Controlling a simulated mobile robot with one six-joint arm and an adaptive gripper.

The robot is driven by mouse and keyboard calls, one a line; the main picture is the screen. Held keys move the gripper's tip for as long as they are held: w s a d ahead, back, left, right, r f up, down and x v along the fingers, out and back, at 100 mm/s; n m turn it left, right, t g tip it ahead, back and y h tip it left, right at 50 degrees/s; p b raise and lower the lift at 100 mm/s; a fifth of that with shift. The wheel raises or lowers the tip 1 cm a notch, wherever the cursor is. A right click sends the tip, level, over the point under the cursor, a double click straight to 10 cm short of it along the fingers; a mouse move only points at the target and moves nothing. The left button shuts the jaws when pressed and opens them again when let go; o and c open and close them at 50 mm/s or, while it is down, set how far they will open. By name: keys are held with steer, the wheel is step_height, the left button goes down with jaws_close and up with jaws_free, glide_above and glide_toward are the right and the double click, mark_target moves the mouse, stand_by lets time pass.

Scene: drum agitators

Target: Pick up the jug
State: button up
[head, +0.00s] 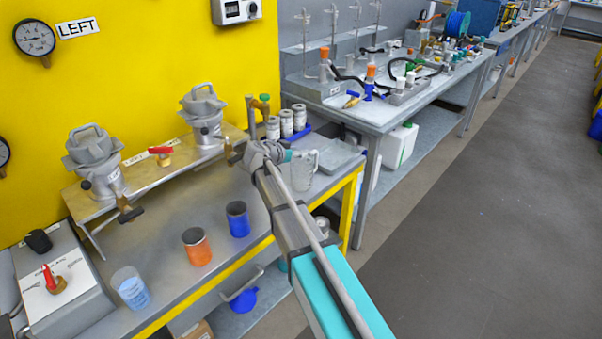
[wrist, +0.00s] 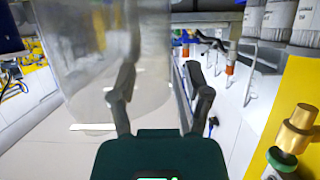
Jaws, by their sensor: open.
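The jug (head: 303,168) is a translucent grey vessel with a handle on its right side. It stands upright at the far right end of the near bench, partly hidden by my arm. In the wrist view the clear jug (wrist: 85,60) fills the upper left, and its right edge shows between the two fingers. My gripper (wrist: 160,72) is open, with the left finger over the jug's wall and the right finger beyond its edge. In the head view my gripper (head: 265,153) is just left of the jug. I cannot tell whether a finger touches it.
A blue cup (head: 238,220), an orange cup (head: 197,248) and a clear cup (head: 131,289) stand along the near bench. Several grey tins (head: 287,122) stand behind the jug. A brass and green valve (wrist: 290,145) is close on the right in the wrist view.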

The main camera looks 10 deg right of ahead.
jaws_close()
stand_by(0.4)
steer(key=shift+r, duration=0.2)
stand_by(0.3)
